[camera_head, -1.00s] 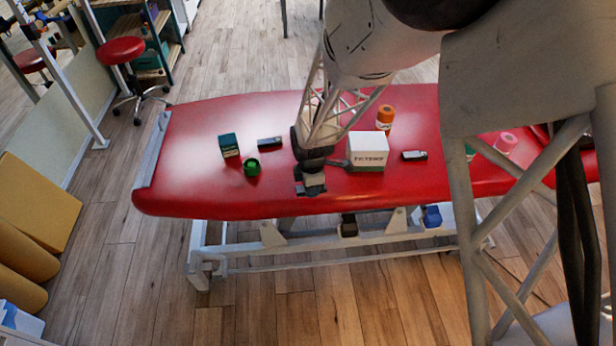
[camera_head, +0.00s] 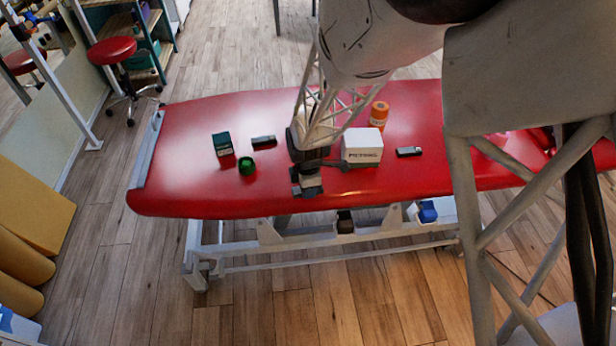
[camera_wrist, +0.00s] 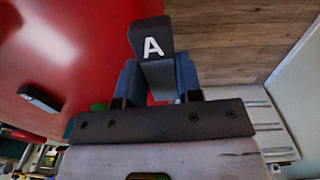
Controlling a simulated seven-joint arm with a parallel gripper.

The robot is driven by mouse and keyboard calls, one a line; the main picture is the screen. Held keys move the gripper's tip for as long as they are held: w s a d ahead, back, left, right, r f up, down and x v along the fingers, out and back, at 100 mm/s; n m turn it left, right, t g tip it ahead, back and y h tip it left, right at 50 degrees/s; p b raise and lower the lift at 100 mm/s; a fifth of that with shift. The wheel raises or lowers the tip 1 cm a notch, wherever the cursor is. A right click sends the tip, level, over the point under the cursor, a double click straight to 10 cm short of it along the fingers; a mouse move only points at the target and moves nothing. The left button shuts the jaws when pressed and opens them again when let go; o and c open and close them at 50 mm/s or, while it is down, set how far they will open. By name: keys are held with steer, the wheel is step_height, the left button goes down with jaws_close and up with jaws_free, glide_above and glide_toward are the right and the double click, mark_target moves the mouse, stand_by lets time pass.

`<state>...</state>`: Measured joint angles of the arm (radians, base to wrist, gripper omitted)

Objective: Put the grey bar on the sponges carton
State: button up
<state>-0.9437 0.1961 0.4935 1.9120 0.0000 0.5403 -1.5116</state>
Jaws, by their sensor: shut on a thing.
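My gripper (camera_head: 308,186) is over the red couch near its front edge, left of the white carton. It is shut on a grey bar, which shows in the wrist view (camera_wrist: 152,45) as a dark grey block with a white letter A between the fingers. In the head view, the bar (camera_head: 311,179) is partly hidden by the gripper. The white carton (camera_head: 362,148) with dark print stands upright on the couch; its print is too small to read surely. I cannot tell whether the bar touches the couch.
A green box (camera_head: 222,144), a green roll (camera_head: 247,166) and a small dark block (camera_head: 264,140) lie left of my gripper. An orange bottle (camera_head: 379,114) stands behind the carton and another dark block (camera_head: 409,151) lies right of it. The red couch (camera_head: 180,165) is clear at left.

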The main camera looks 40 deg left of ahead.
steer(key=w+a+r, duration=0.3)
steer(key=w+r, duration=0.2)
steer(key=w, duration=0.3)
steer(key=w+a+r+m, duration=0.1)
steer(key=w+a+r, duration=0.2)
steer(key=w+r, duration=0.2)
steer(key=w, duration=0.2)
steer(key=shift+w+a+r, duration=0.15)
steer(key=shift+w+a, duration=0.15)
steer(key=shift+w, duration=0.05)
steer(key=shift+w+a+f, duration=0.25)
steer(key=shift+w+a, duration=1.55)
steer(key=shift+a, duration=0.15)
steer(key=shift+w+a+f, duration=0.25)
steer(key=shift+w+a, duration=1.6)
steer(key=shift+a, duration=0.15)
steer(key=shift+w+a+f, duration=0.25)
steer(key=shift+w+a, duration=1.55)
steer(key=shift+a, duration=0.15)
steer(key=shift+f, duration=0.1)
steer(key=shift+f, duration=1.7)
steer(key=shift+f, duration=0.1)
steer(key=o, duration=0.9)
